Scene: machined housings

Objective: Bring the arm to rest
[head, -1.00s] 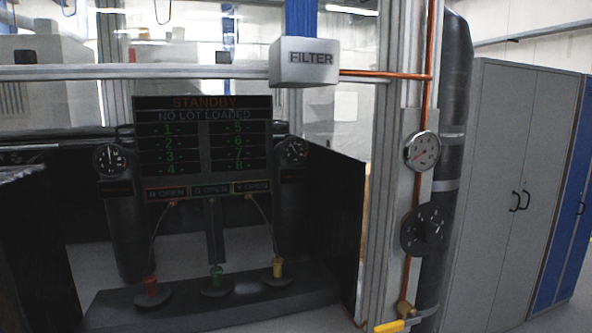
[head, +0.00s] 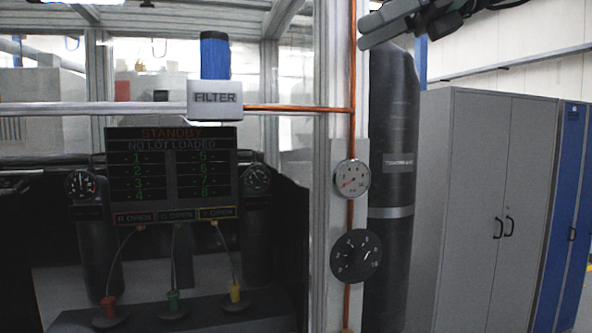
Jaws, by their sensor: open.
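My gripper (head: 390,32) shows at the top right of the head view, in front of the upper end of the black cylinder as seen from here. Its dark fingers point left and it is open, with nothing visible between them. Part of my arm runs out of the top edge of the picture.
A display panel (head: 172,177) reads STANDBY and NO LOT LOADED. A FILTER box (head: 215,98), a gauge (head: 351,179) and a black dial (head: 356,256) are mounted near the orange pipe. A black cylinder (head: 388,180) and grey cabinet (head: 490,200) stand at right.

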